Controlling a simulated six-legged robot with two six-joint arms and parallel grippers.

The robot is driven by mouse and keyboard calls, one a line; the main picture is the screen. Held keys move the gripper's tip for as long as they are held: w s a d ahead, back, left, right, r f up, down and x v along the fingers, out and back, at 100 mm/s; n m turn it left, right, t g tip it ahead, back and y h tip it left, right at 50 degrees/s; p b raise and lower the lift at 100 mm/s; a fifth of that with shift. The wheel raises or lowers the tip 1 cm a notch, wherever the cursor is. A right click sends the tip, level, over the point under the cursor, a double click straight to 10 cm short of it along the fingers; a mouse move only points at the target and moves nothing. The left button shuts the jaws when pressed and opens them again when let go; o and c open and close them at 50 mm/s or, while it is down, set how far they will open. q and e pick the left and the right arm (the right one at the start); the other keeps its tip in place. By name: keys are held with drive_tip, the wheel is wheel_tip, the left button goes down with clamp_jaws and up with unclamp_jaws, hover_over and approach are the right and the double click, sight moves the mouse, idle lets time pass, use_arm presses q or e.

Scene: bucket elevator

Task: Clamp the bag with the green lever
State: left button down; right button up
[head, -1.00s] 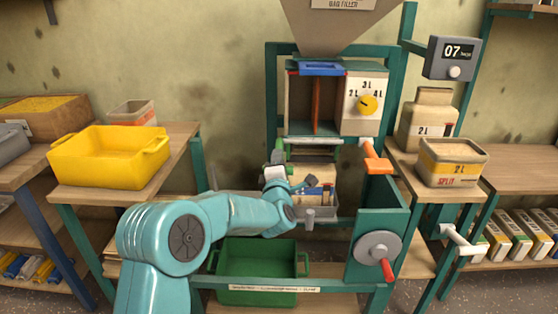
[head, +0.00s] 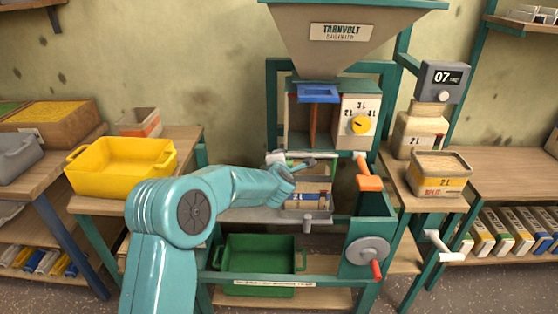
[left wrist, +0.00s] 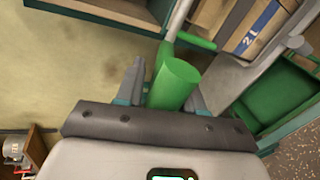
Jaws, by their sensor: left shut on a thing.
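The green lever (left wrist: 178,82) shows in the left wrist view as a thick green grip between my left fingers. My left gripper (left wrist: 165,90) is shut on it. In the head view this gripper (head: 294,166) is at the bag filler, just above the bag, and it largely hides the lever. The bag (head: 307,198) is tan with a blue band marked 2L and sits under the filler's outlet. Part of the bag (left wrist: 258,25) also shows at the top right of the left wrist view. My right gripper is in neither view.
An orange lever (head: 369,182) stands right of the bag. A crank wheel (head: 367,251) with a red handle is lower right. A green crate (head: 262,257) is below. A yellow tub (head: 120,170) is on the left bench, and a split box (head: 441,174) is on the right bench.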

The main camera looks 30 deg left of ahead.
use_arm(q)
drive_tip(key=shift+a+r, duration=0.1)
drive_tip(key=shift+r, duration=0.25)
drive_tip(key=c, duration=0.9)
unclamp_jaws()
drive_tip(key=shift+o, duration=0.4)
drive_tip(key=shift+w+f, duration=0.1)
drive_tip(key=shift+f, duration=0.05)
drive_tip(key=shift+s+d, duration=0.3)
drive_tip(key=shift+s, duration=0.1)
drive_tip(key=b+v, duration=0.1)
drive_tip(key=v, duration=1.4)
drive_tip(key=shift+s+d, duration=0.1)
drive_tip(key=shift+d, duration=0.05)
